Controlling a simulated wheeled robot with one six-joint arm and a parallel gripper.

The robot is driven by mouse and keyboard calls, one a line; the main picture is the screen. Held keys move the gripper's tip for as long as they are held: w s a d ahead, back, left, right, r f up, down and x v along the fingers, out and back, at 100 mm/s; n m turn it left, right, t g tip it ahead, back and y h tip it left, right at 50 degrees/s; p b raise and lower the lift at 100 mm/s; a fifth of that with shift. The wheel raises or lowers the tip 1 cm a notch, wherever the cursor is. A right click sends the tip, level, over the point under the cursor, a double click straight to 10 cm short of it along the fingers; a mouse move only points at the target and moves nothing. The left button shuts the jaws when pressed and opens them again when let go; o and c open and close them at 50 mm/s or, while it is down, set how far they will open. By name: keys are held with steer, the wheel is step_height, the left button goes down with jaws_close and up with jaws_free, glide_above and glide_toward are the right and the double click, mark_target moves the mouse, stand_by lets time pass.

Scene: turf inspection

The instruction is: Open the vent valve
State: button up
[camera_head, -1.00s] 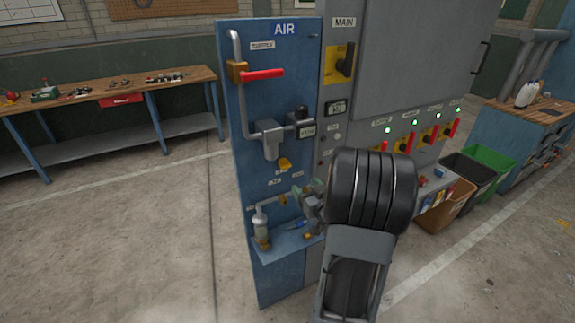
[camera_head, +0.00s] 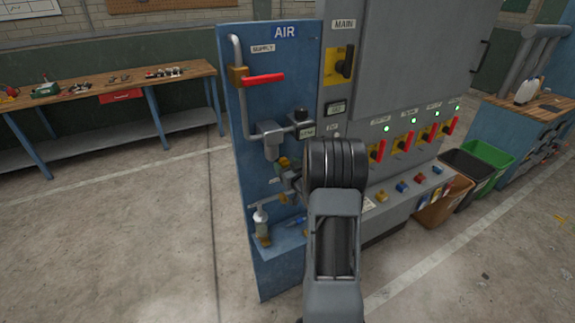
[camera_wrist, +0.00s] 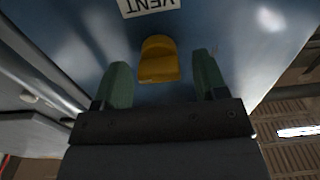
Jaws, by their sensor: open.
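The vent valve's yellow handle (camera_wrist: 158,60) stands out from the blue panel under a label reading VENT (camera_wrist: 149,6) in the wrist view. My gripper (camera_wrist: 161,66) is open, with one green finger on each side of the handle and a visible gap to both. In the head view the yellow handle (camera_head: 283,162) shows just above my gripper (camera_head: 287,178), which partly covers that area. The fingertips are too small there to make out.
The red supply lever (camera_head: 263,78) lies level higher on the blue AIR panel (camera_head: 268,215). A grey filter unit (camera_head: 271,140) is just above the vent. A small bottle-like fitting (camera_head: 261,222) is below. The grey MAIN cabinet (camera_head: 405,60) stands to the right.

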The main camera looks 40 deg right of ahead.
steer(key=c, duration=0.9)
steer(key=shift+f+m, duration=0.1)
steer(key=shift+m, duration=0.2)
steer(key=m+b, duration=0.2)
steer(key=m, duration=0.1)
steer(key=shift+d+m, duration=0.1)
steer(key=shift+m, duration=0.3)
steer(key=m, duration=0.4)
steer(key=shift+b, duration=0.4)
steer(key=m, duration=0.5)
steer(key=shift+d, duration=0.1)
steer(key=shift+f+m+p, duration=0.15)
steer(key=shift+m+p, duration=0.45)
steer(key=shift+m, duration=1.7)
